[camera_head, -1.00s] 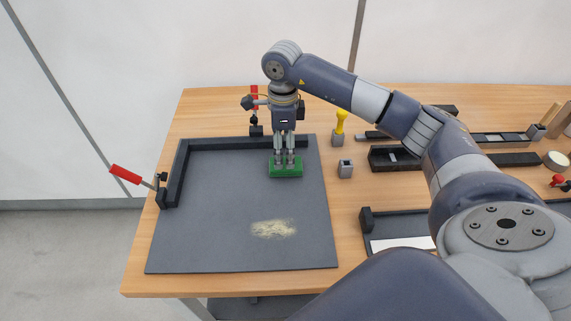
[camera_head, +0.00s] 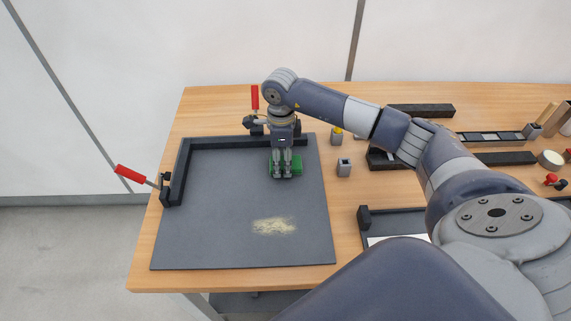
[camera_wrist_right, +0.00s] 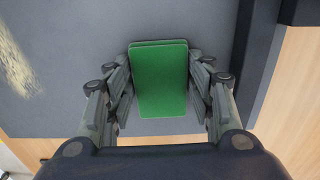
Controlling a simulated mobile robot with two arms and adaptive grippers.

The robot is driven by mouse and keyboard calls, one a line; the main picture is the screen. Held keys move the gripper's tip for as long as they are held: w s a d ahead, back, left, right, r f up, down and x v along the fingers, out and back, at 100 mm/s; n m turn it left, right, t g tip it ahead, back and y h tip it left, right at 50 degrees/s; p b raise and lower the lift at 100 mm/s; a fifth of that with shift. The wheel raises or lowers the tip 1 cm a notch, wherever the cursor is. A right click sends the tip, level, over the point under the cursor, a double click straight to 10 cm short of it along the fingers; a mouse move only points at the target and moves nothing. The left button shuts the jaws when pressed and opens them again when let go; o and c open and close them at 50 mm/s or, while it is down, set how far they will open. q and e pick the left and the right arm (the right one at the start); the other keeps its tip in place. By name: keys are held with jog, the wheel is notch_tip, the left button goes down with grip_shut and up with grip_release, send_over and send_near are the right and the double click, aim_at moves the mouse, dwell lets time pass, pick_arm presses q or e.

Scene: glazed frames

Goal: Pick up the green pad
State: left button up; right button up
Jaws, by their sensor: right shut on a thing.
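The green pad (camera_head: 297,165) lies at the upper right of the dark grey mat (camera_head: 215,240). It also shows in the right wrist view (camera_wrist_right: 160,85), flat between the fingers. My right gripper (camera_head: 282,174) points down over the pad and is shut on it, with a finger along each side in the right wrist view (camera_wrist_right: 160,100). The fingers hide part of the pad in the head view. I cannot tell whether the pad touches the mat. My left gripper is not in view.
A patch of pale dust (camera_head: 273,226) lies on the mat. Black rails with red-handled clamps (camera_head: 130,173) edge its left and back. Small grey holders (camera_head: 344,168) stand just right of the mat, and dark trays (camera_head: 395,160) lie further right.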

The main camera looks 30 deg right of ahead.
aim_at(282, 162)
jog(key=shift+r, duration=0.1)
jog(key=shift+r+b, duration=0.25)
jog(key=shift+b, duration=0.1)
notch_tip(282, 162, up, 2)
jog(key=shift+w+r+b, duration=0.1)
jog(key=shift+r+b, duration=0.05)
jog(key=shift+b, duration=0.6)
jog(key=s+a+b, duration=0.1)
jog(key=s+a, duration=0.1)
jog(key=s, duration=0.2)
jog(key=s+a+r+b, duration=0.1)
jog(key=s+a+b, duration=0.1)
jog(key=s, duration=0.3)
jog(key=s+a+b, duration=0.1)
jog(key=s+a, duration=0.1)
jog(key=s, duration=0.2)
jog(key=shift+s+a+r, duration=0.25)
jog(key=shift+a+r, duration=0.1)
jog(key=shift+s+a+r, duration=0.15)
jog(key=shift+s+a, duration=0.05)
jog(key=shift+s, duration=0.3)
